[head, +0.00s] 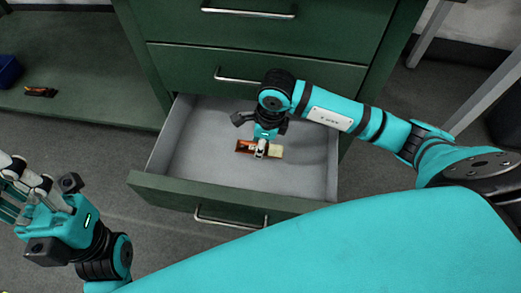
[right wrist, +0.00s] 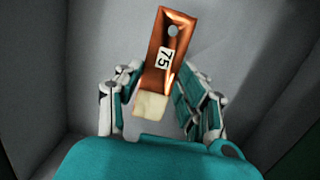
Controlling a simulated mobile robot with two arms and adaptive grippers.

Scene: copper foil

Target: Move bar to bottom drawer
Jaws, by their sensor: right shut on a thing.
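The bar (head: 275,151) is a flat copper-coloured piece with a pale block at one end. In the right wrist view the bar (right wrist: 158,75) shows a hole and a white label reading 75. My right gripper (head: 261,150) reaches down into the open bottom drawer (head: 205,150) and is shut on the bar. Its fingers (right wrist: 158,105) stand either side of the bar in the wrist view. Whether the bar touches the drawer floor is hard to tell. My left gripper (head: 22,188) is at the lower left, away from the drawer; its finger gap is unclear.
The green cabinet has closed drawers (head: 290,75) above the open one. The open drawer holds nothing else visible. At left, a green shelf (head: 90,105) carries a small dark orange-and-black item (head: 40,92) and a blue bin (head: 9,70). A grey table leg (head: 485,90) stands at right.

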